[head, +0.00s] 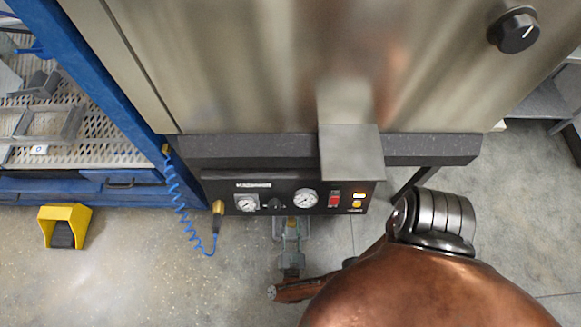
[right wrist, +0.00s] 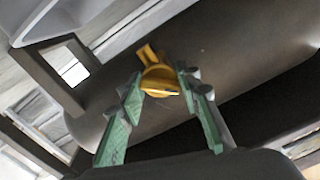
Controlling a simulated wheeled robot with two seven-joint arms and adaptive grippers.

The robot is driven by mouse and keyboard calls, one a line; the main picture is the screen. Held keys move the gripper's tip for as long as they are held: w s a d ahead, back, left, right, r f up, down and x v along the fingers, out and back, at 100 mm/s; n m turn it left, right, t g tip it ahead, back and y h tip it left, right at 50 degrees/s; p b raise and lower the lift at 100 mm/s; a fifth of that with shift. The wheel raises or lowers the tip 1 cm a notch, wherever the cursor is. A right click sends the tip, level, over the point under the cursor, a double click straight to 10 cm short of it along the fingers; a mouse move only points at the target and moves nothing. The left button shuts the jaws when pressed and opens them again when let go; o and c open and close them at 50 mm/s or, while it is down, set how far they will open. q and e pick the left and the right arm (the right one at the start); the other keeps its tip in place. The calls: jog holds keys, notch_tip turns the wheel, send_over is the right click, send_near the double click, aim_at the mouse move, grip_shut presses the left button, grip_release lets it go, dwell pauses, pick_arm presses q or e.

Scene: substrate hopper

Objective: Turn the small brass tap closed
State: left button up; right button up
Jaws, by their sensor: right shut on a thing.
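The small brass tap (right wrist: 158,80) shows in the right wrist view, in front of a dark rounded tank. Its short lever points up and slightly left. My right gripper (right wrist: 162,77) has its green-padded fingers on either side of the tap and is shut on it. In the head view the right gripper (head: 290,226) reaches in under the front of the black control panel. The tap is hidden there, behind or below the panel. My left gripper is not in view.
The control panel (head: 276,177), with gauges and switches, sits just above the right gripper. A blue coiled hose (head: 183,207) hangs to its left. A steel hopper (head: 245,65) fills the top. A yellow pedal (head: 66,213) stands on open floor at left.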

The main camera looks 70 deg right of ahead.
jog(key=o, duration=1.1)
